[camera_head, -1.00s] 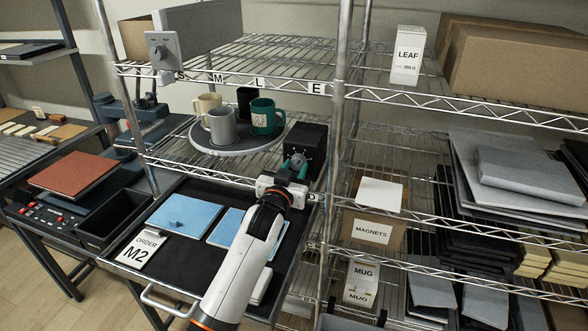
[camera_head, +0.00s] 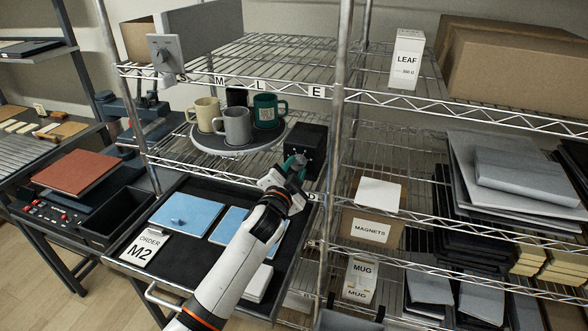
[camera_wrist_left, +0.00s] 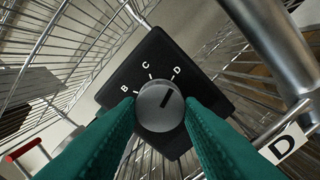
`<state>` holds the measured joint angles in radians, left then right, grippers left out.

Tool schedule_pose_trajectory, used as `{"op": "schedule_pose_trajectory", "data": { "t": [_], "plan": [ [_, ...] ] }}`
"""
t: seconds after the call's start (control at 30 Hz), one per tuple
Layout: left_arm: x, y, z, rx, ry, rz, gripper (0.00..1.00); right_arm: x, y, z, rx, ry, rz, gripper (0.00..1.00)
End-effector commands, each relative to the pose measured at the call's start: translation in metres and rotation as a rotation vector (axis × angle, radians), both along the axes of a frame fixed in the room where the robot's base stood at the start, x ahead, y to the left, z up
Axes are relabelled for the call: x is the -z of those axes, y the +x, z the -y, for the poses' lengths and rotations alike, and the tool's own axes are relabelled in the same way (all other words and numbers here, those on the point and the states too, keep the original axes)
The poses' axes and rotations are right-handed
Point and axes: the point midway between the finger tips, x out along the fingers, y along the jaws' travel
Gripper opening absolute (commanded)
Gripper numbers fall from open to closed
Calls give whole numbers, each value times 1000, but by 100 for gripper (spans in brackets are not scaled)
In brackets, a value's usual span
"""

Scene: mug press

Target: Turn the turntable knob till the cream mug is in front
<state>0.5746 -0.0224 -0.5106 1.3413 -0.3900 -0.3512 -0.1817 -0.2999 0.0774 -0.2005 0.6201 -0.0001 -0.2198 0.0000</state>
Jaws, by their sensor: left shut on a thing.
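The grey mug (camera_head: 237,126) is at the front, the green mug (camera_head: 265,112) at the right, and a black mug (camera_head: 237,97) at the back, partly hidden. My left gripper (camera_head: 296,164) is at the black control box (camera_head: 313,139) right of the turntable. In the left wrist view its teal fingers are shut on the sides of the grey round knob (camera_wrist_left: 158,112). The knob's dark pointer line aims up and right, roughly toward the D mark. My right gripper is out of view.
Wire shelving surrounds the box, with a metal post (camera_head: 340,110) close to its right. Below is a dark drawer with blue panels (camera_head: 187,213) and an "ORDER M2" card (camera_head: 144,247). A "MAGNETS" box (camera_head: 371,230) stands right of the post.

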Motion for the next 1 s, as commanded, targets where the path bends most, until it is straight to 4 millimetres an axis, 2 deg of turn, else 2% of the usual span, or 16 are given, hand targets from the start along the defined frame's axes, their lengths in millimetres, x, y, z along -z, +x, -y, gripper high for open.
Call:
{"op": "schedule_pose_trajectory", "data": {
  "t": [0.67,0.7,0.8,1.0],
  "plan": [
    [1,0,0,-1,62,18,11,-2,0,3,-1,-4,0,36],
    [1,0,0,-1,62,18,39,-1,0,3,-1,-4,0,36],
    [1,0,0,0,61,18,55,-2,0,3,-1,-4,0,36],
    [0,0,0,0,59,18,56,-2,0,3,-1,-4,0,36]
  ]
}}
